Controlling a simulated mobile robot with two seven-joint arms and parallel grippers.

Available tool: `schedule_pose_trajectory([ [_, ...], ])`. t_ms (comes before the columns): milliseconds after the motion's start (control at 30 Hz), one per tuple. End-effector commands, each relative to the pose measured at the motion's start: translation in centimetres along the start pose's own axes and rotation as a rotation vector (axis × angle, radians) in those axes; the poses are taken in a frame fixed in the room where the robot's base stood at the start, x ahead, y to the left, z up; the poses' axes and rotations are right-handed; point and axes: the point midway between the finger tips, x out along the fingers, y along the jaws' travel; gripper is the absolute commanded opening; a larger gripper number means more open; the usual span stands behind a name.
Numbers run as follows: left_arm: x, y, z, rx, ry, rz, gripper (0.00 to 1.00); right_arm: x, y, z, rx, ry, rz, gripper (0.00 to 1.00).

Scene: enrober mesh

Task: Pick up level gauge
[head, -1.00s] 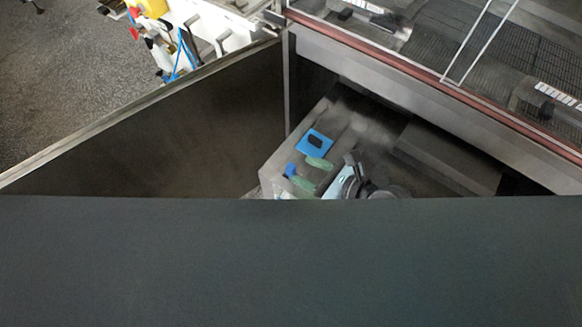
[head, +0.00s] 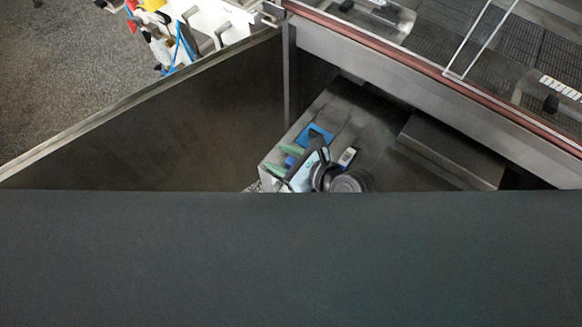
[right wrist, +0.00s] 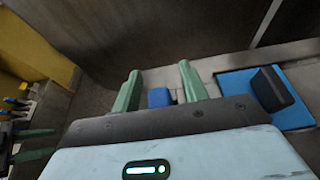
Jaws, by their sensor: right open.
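A small blue block, probably the level gauge (head: 290,161), sits near the left end of a grey steel surface. It also shows in the right wrist view (right wrist: 160,97), between the two green fingers and just beyond the dark palm edge. My right gripper (head: 273,156) is open, one finger on each side of the block, with a visible gap to each. The fingertips in the right wrist view (right wrist: 159,72) reach past the block. I cannot tell whether the fingers are level with it.
A blue square pad (right wrist: 262,82) with a black block (right wrist: 272,88) lies right of the fingers. A dark panel (head: 200,110) stands at left, and a machine rail (head: 440,75) runs behind. A dark surface covers the foreground.

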Motion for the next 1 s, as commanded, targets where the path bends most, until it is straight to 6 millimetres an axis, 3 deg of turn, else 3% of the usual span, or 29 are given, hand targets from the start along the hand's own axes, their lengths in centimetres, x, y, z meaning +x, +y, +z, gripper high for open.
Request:
schedule_pose_trajectory([
  [100,0.0,0.0,-0.1,0.0,0.001,0.0,0.36,0.0,0.0,0.1,0.0,0.0,0.0,0.42],
  [433,0.0,0.0,-0.1,0.0,0.001,0.0,0.36,-0.1,0.0,0.0,0.0,0.0,0.0,0.0],
  [767,-0.1,0.0,-0.3,0.001,0.005,-0.001,0.36,-0.2,0.0,0.5,-0.001,-0.002,-0.001,0.0],
  [1000,-0.6,-0.2,-2.5,0.007,0.041,-0.005,0.36,-1.7,-0.1,4.5,-0.005,-0.01,-0.003,0.0],
])
